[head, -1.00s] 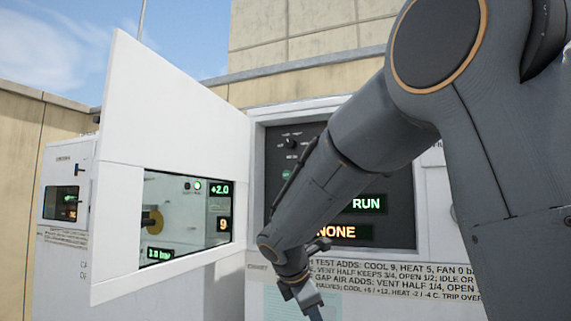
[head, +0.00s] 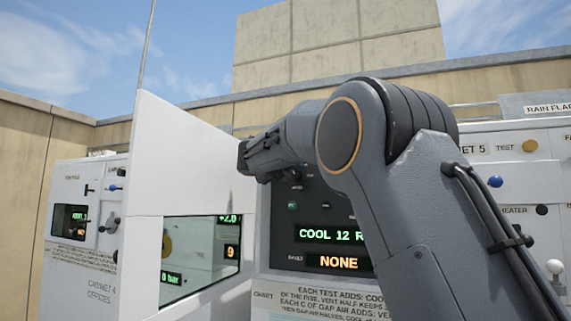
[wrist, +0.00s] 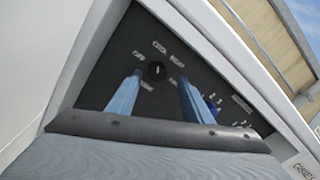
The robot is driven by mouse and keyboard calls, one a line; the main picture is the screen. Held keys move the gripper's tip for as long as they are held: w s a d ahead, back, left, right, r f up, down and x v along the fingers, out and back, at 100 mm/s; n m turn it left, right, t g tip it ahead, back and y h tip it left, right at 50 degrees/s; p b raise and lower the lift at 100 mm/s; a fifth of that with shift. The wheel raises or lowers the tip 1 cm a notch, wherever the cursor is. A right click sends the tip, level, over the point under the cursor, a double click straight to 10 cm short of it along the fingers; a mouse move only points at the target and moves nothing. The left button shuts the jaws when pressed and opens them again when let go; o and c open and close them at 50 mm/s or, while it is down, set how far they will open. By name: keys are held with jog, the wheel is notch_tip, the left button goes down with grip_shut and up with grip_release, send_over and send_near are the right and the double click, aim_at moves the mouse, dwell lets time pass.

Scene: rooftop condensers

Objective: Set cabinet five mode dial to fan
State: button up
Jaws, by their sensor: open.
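The mode dial (wrist: 154,71) is a small dark round knob with a pale mark, on the dark panel (wrist: 105,62) in the wrist view. Small labels ring it; COOL shows above it, the others are blurred. My gripper (wrist: 159,78) is open, its two blue fingers on either side of the dial in the picture. I cannot tell whether they touch it. In the head view my arm hides the dial and my fingers. Below, a green display (head: 328,235) reads COOL 12 R, cut off by my arm, and the fault display (head: 338,262) reads NONE.
A white windowed door (head: 180,150) stands open left of the panel. Cabinet 4 (head: 85,262) is farther left. At right, cabinet 5's front (head: 480,150) has several coloured knobs. A blue control (wrist: 212,104) shows beside the right finger.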

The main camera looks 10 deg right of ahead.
aim_at(296, 175)
jog(key=shift+p+x, duration=0.5)
jog(key=shift+x, duration=0.85)
jog(key=shift+w+a, duration=0.1)
jog(key=shift+a, duration=0.1)
jog(key=shift+d, duration=0.1)
jog(key=c, duration=1.1)
jog(key=shift+o, duration=0.2)
